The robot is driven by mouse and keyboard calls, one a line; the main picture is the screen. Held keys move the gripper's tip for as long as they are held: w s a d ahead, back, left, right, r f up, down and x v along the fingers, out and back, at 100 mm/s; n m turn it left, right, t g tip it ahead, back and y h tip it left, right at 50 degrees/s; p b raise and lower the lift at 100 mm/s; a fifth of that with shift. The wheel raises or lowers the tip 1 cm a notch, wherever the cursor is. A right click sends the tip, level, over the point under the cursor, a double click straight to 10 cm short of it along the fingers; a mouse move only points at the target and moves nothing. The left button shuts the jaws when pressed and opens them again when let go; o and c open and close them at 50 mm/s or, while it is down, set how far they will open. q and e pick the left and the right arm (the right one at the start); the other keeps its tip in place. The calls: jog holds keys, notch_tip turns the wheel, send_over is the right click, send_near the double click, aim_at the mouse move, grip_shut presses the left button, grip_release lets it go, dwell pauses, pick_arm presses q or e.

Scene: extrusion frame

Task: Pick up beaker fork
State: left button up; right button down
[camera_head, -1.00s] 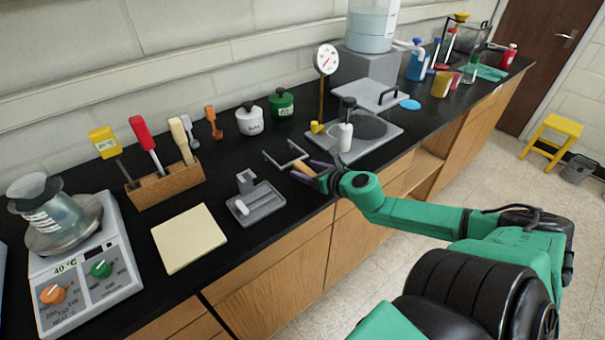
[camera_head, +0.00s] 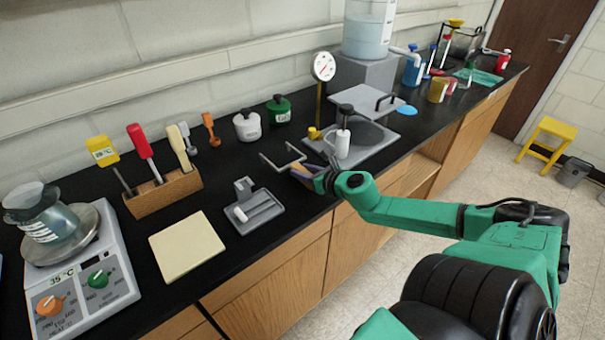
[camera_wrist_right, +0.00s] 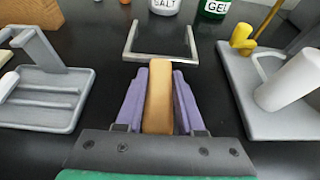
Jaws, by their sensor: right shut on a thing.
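The beaker fork has a grey two-pronged metal end (camera_wrist_right: 160,57) and a tan wooden handle (camera_wrist_right: 158,97). My right gripper (camera_wrist_right: 159,95) is shut on the handle, with a purple finger along each side of it. In the head view the fork's prongs (camera_head: 283,158) point away from my right gripper (camera_head: 312,175), over the black counter near its front edge. I cannot tell whether the fork touches the counter. My left gripper is not in view.
White SALT (camera_head: 247,125) and green GEL (camera_head: 279,109) jars are behind. A wooden tool block (camera_head: 163,195) and hot plate (camera_head: 112,283) are further left.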

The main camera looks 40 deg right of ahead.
notch_tip(320, 180, up, 18)
jog(key=p, duration=1)
jog(key=shift+p, duration=0.35)
jog(key=c, duration=1.1)
grip_release()
jog(key=shift+r, duration=0.1)
grip_shut()
